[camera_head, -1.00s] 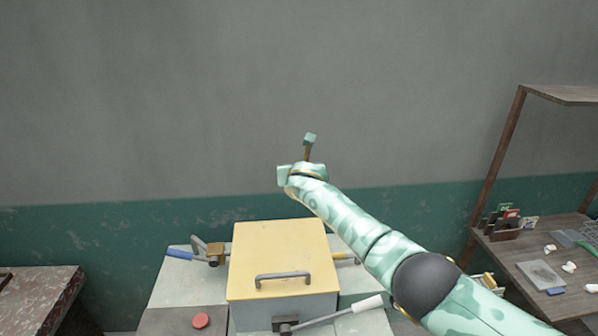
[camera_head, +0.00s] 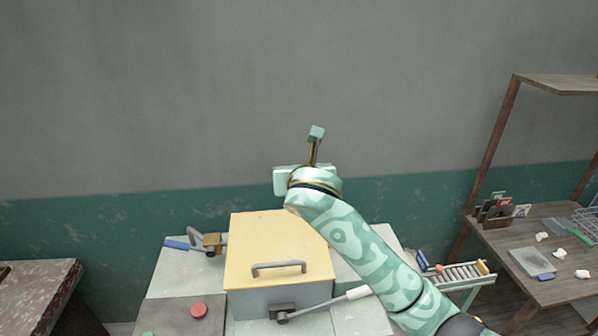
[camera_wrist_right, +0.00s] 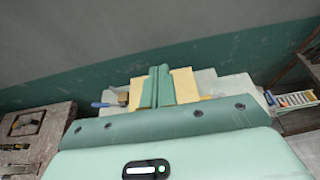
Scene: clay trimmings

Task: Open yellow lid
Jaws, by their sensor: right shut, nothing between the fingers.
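The yellow lid (camera_head: 255,235) lies flat and closed on a grey box (camera_head: 250,300), with a grey bar handle (camera_head: 278,267) near its front edge. My right gripper (camera_head: 316,133) is raised above the back right of the lid, apart from it. In the right wrist view its fingers (camera_wrist_right: 157,86) are together with nothing between them. Behind them, part of the yellow lid (camera_wrist_right: 184,86) shows on both sides. My right forearm covers the area right of the box. My left gripper is not in view.
A blue-handled lever (camera_head: 178,245) sits left of the box and a white-handled lever (camera_head: 358,293) at its front right. A red button (camera_head: 199,310) is at the front left. A wooden table (camera_head: 35,295) stands left; a cluttered shelf desk (camera_head: 500,250) stands right.

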